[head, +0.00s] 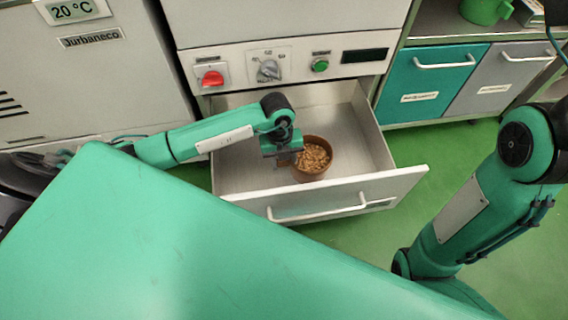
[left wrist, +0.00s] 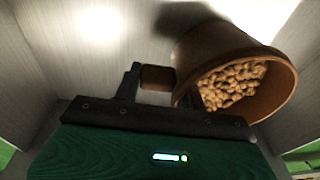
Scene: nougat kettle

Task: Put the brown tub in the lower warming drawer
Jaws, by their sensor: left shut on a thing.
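The brown tub (head: 312,158) holds light brown nut-like pieces and is inside the open drawer (head: 240,176), near its middle. My left gripper (head: 283,153) is at the tub's left side. In the left wrist view, the tub (left wrist: 213,50) appears tilted, with its open mouth toward the lower right. A short brown handle (left wrist: 157,78) sticks out from it between the fingers of my left gripper (left wrist: 158,88), which is shut on it. I cannot tell whether the tub's base touches the drawer floor. My right gripper is not in view.
The drawer's front panel (head: 350,196) with its bar handle stands nearest me. Teal (head: 425,85) and grey cabinets stand to the right. Drawer floor left of the tub is clear.

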